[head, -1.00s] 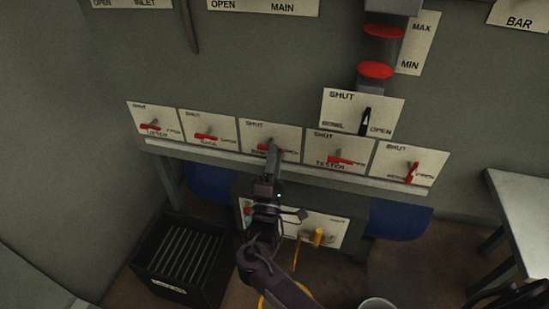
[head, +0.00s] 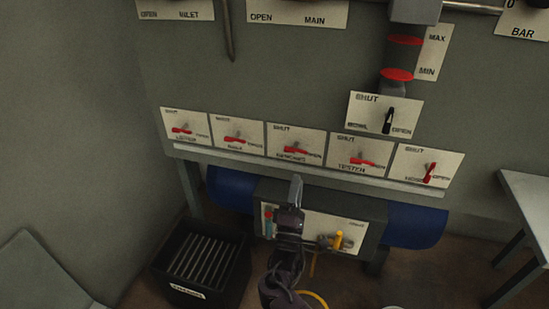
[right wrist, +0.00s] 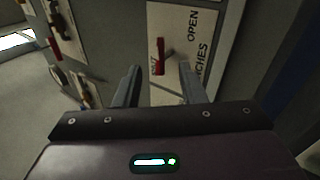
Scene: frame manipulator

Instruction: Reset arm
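My right gripper (head: 296,190) is just below the row of valve plates, under the middle plate (head: 281,136). It is apart from the middle red lever (head: 296,150), which lies nearly flat and points right. In the right wrist view my right gripper (right wrist: 159,75) has its two fingers spread with nothing between them. A red lever (right wrist: 160,57) on a plate marked OPEN (right wrist: 215,45) shows beyond the fingertips. My left gripper is in neither view.
Other red levers (head: 182,131) line the same row. A black lever (head: 388,121) is above right, below a tube with red bands (head: 398,75). A dark box with a yellow handle (head: 338,240) is below. A black crate (head: 203,262) stands left, a table (head: 528,190) right.

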